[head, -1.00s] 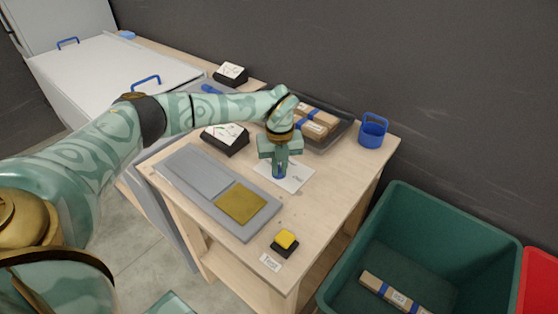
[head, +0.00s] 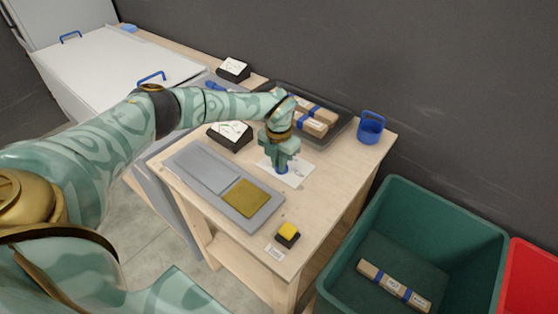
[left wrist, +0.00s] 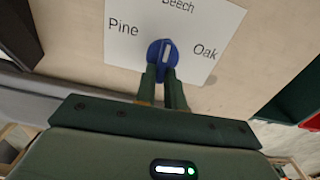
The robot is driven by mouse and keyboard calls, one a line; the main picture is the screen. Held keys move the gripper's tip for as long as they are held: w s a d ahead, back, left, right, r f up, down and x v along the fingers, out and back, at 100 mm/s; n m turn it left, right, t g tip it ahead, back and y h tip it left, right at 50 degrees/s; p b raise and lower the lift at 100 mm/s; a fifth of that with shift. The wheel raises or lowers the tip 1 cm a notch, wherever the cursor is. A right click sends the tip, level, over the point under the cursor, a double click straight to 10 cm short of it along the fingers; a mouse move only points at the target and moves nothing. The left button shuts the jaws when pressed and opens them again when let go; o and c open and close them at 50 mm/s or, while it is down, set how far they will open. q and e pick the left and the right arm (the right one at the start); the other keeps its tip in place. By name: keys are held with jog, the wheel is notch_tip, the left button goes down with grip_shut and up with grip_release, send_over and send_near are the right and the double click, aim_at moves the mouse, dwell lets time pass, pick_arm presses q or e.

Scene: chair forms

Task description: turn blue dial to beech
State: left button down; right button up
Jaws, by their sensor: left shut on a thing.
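The blue dial (left wrist: 155,54) sits on a white card (left wrist: 205,22) with Pine on the left, Beech at the top, cut by the picture edge, and Oak on the right. The dial's white mark runs roughly up the picture, toward Beech. My left gripper (left wrist: 165,75) is shut on the dial, its two fingers on either side of the near part. In the head view my left gripper (head: 282,168) points down over the card (head: 296,174) and hides most of the dial. My right gripper is not in view.
A grey panel with an ochre square (head: 246,198) and a yellow button (head: 288,231) are nearby on the wooden bench (head: 325,205). A green bin (head: 440,225) stands at right.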

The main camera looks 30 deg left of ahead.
pick_arm(q)
jog(key=shift+m, duration=0.3)
jog(key=c, duration=1.5)
grip_release()
notch_tip(320, 180, up, 16)
jog(key=p, duration=0.3)
jog(key=shift+r, duration=0.2)
